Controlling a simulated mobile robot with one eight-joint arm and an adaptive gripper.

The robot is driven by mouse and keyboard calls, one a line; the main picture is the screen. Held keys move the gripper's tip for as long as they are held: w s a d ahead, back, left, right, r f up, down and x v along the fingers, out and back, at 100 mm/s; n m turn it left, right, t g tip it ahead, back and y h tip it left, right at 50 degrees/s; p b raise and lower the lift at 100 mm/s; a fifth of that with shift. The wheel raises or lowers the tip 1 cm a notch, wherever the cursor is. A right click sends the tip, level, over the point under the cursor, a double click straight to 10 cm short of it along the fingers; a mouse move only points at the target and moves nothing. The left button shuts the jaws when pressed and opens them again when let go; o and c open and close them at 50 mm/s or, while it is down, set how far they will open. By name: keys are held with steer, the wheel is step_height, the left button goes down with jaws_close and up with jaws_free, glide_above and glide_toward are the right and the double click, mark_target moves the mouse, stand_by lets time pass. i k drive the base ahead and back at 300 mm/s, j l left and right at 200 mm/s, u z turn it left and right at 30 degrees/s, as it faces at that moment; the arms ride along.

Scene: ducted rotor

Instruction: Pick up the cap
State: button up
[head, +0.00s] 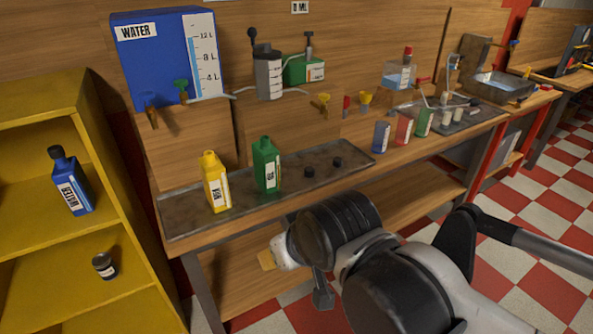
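Two small black caps lie on a grey metal tray (345,150) on the workbench: a left cap (309,172) and a right cap (337,162). They are apart from each other and to the right of an open-topped green bottle (266,165). A yellow bottle (215,182) stands at the tray's left part, also with no black cap on it. My gripper (281,254) is in front of and below the bench's front edge, apart from the caps. My own arm hides most of it, and I cannot tell how its fingers stand.
A yellow shelf (45,235) at left holds a blue bottle (72,182) with a black cap and a small dark jar (104,265).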

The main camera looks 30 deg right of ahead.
mark_target(309, 172)
steer(key=i+l, duration=0.7)
steer(key=i+l+z, duration=0.05)
